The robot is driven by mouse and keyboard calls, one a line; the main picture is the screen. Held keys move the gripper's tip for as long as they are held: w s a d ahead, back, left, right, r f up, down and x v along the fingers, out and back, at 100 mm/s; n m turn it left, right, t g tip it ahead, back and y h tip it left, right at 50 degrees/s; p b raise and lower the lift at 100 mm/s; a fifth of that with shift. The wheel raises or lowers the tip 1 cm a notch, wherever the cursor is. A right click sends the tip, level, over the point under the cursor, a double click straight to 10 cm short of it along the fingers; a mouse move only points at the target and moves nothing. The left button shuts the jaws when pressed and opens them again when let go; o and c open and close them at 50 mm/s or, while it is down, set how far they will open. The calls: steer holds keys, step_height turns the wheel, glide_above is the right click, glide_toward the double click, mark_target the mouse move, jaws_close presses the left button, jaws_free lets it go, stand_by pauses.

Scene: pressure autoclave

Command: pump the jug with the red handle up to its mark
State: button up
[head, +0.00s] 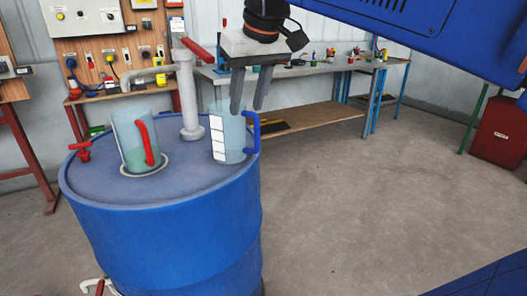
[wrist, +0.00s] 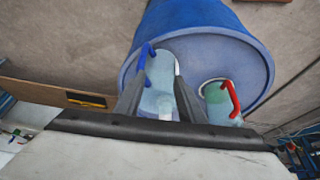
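The jug with the red handle (head: 127,138) stands upright on a pale ring (head: 128,173) on the blue drum (head: 160,230), below the pump's spout (head: 148,75). Greenish liquid fills its lower part; I cannot make out its mark. The grey hand pump (head: 187,95) rises behind it, with a red lever (head: 197,49) on top. A jug with a blue handle (head: 228,140) and a white scale strip stands to the right. My gripper (head: 247,108) is open, pointing down at this blue-handled jug's top. In the wrist view, the blue-handled jug (wrist: 160,85) shows between the fingers, the red-handled jug (wrist: 217,98) to the right.
A small red tap (head: 80,151) sits at the drum's left rim. A workbench (head: 300,70) with small items runs along the back wall, and a board with electrical boxes (head: 95,20) hangs at the left. A red cabinet (head: 500,132) stands far right. The floor right of the drum is clear.

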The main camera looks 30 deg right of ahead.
steer(key=s+d+f, duration=0.1)
steer(key=s+f, duration=0.3)
steer(key=f, duration=0.7)
steer(key=shift+d, duration=0.2)
